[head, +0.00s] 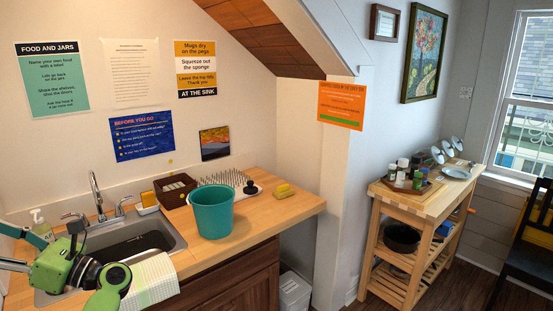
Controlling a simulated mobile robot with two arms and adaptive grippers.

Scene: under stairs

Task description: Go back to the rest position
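My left arm (52,268), green and black, comes in from the left at the lower left, in front of the sink (165,232). Black parts stick up from its green body and a rounded green part hangs at its right. I cannot make out the fingertips of the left gripper, nor whether it is open or shut. My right arm and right gripper are not in view.
A striped cloth (152,279) hangs by the sink. A wooden cart (408,204) and dark chair (535,235) stand right.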

